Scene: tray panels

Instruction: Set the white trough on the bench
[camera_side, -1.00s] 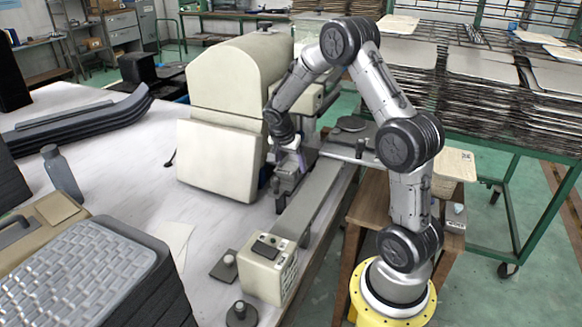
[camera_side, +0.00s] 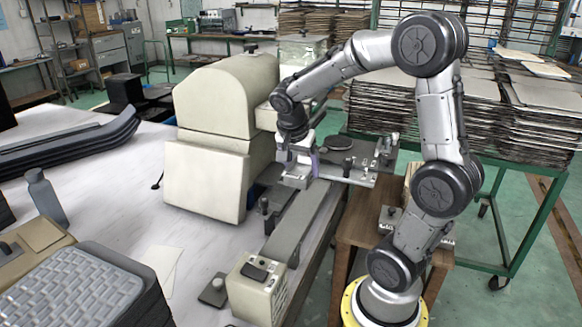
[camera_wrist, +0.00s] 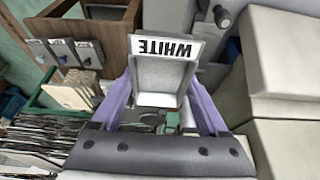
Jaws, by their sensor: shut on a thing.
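My gripper (camera_wrist: 158,115) has purple fingers and is shut on the white trough (camera_wrist: 160,80), one finger at each side of it. The trough is an open, pale tray with the word WHITE on its end, upside down in the wrist view. In the side view my gripper (camera_side: 302,163) holds the trough (camera_side: 295,182) above the grey rail by the cream machine. The trough looks roughly level and clear of the surface below. The white-topped bench (camera_side: 120,205) lies left of and around the machine.
The cream machine (camera_side: 205,180) stands close left of my gripper. Several posts and knobs (camera_side: 268,222) rise along the grey rail (camera_side: 300,225). A wooden table (camera_side: 352,235) stands at the right, with labelled grey trays (camera_wrist: 62,52) on or beside it. Stacked panels (camera_side: 510,120) fill the back right.

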